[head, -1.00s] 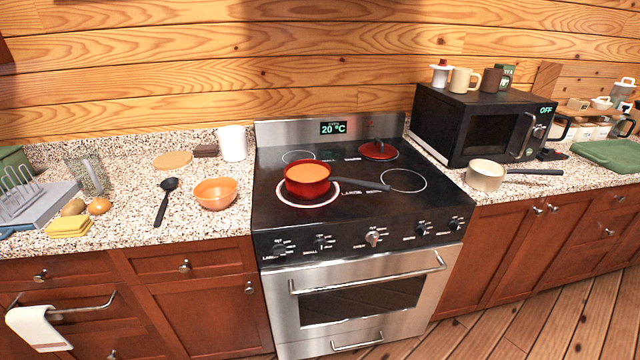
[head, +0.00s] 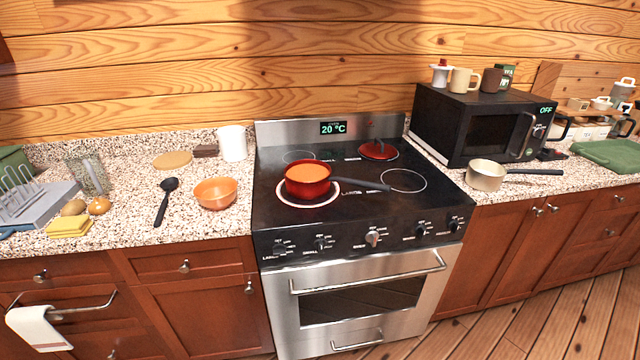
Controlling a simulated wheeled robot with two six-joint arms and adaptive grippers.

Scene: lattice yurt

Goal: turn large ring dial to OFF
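The stove (head: 346,217) stands in the middle of the head view with a row of dials along its front panel. The leftmost dial (head: 279,248) is dark, with a label under it that seems to read LARGE; its exact setting is too small to read. A red pot (head: 308,188) with orange contents sits on the front left ring, which is marked LARGE on the cooktop. The ring outline (head: 335,193) around the pot is whitish with a reddish tint. Neither gripper is in view.
Other dials, including a silver middle one (head: 373,238), sit right of the leftmost dial. The oven handle (head: 368,272) juts out below them. An orange bowl (head: 215,193) and black ladle (head: 166,201) lie on the left counter. The floor (head: 480,330) before the stove looks clear.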

